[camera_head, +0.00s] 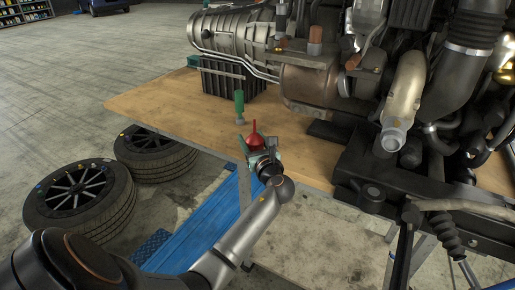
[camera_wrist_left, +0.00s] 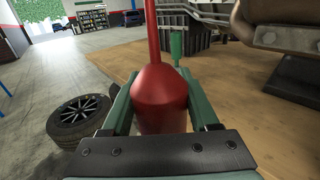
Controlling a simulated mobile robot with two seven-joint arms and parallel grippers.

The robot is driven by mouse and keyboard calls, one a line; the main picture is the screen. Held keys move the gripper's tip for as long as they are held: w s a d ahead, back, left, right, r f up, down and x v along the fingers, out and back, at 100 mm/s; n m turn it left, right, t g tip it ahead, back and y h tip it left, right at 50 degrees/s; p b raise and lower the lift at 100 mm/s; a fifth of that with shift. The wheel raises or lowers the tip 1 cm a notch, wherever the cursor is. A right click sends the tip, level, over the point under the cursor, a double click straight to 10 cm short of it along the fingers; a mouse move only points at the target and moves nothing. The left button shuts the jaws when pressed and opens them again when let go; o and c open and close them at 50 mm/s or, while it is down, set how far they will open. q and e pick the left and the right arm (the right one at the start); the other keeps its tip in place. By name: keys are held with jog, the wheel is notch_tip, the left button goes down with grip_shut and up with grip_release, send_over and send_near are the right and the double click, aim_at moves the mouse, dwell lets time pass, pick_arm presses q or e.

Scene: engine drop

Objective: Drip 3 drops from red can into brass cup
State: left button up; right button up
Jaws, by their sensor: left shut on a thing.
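The red can (camera_head: 255,139), with a thin upright spout, is held in my left gripper (camera_head: 258,148) near the front edge of the wooden table. In the left wrist view the red can (camera_wrist_left: 160,98) sits between the two green fingers of my left gripper (camera_wrist_left: 160,108), with its spout pointing up. A shiny gold-coloured thing (camera_head: 507,68) shows at the right edge of the head view, partly cut off; I cannot tell whether it is the brass cup. No cup shows clearly elsewhere. My right gripper is not in view.
A green upright thing (camera_head: 239,102) stands on the wooden table (camera_head: 160,100) just beyond the can. A large engine (camera_head: 310,80) fills the back and right. Tyres (camera_head: 80,198) lie on the floor at left. Bare tabletop lies left of the green thing.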

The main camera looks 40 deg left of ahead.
pick_arm(q)
jog(key=a+r+n+g, duration=0.1)
jog(key=g, duration=0.1)
jog(key=w+a+r+n+g+y, duration=0.1)
jog(key=a+n+g, duration=0.1)
jog(key=g, duration=0.1)
jog(key=a+n+g+y, duration=0.1)
jog(key=n+g, duration=0.1)
jog(key=g, duration=0.1)
jog(key=shift+w+a+r, duration=0.3)
jog(key=shift+r, duration=0.1)
